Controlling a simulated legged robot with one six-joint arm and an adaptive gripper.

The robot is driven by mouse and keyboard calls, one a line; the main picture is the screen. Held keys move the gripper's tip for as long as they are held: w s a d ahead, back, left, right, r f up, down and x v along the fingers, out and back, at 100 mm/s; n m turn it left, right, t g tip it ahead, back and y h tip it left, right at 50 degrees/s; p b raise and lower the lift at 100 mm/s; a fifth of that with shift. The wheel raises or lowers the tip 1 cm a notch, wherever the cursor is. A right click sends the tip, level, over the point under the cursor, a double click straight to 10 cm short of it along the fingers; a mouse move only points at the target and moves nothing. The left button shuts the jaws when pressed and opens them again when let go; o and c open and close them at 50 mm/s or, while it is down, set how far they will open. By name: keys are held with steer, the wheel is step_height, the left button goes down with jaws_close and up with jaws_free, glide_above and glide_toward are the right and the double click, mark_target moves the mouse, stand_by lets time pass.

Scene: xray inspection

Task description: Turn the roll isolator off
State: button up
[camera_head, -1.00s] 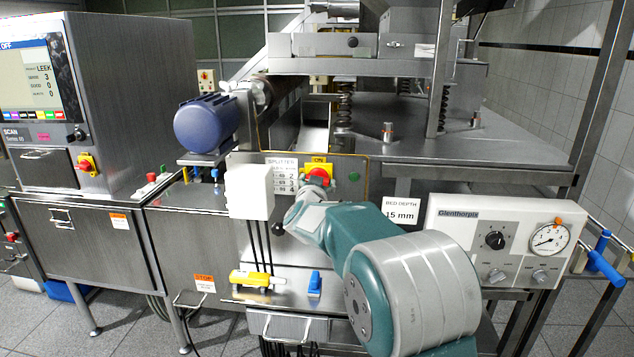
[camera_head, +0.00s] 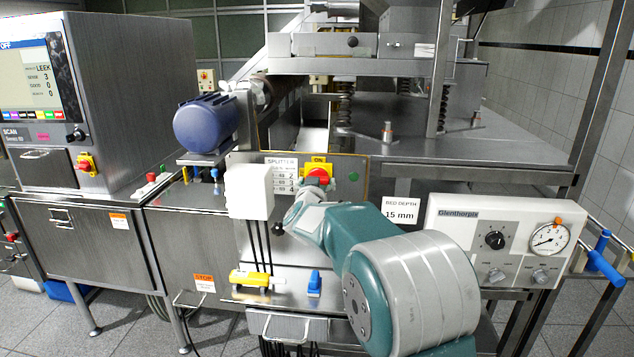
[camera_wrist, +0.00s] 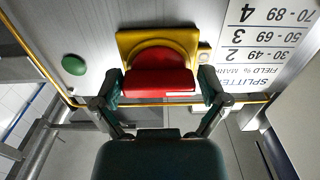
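In the head view my arm hides most of the gripper.
A green button (camera_wrist: 74,65) is beside the switch. The white splitter label (camera_wrist: 265,45) is on the other side. A white box (camera_head: 249,192) with hanging cables stands left of my gripper. Another red-yellow switch (camera_head: 86,164) is on the scan machine. A white control panel (camera_head: 470,235) is at right.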

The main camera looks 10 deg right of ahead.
stand_by(0.3)
steer(key=shift+s+a+r, duration=0.1)
steer(key=shift+s, duration=0.05)
steer(key=v, duration=1.1)
steer(key=shift+s+a, duration=0.2)
steer(key=shift+s, duration=0.1)
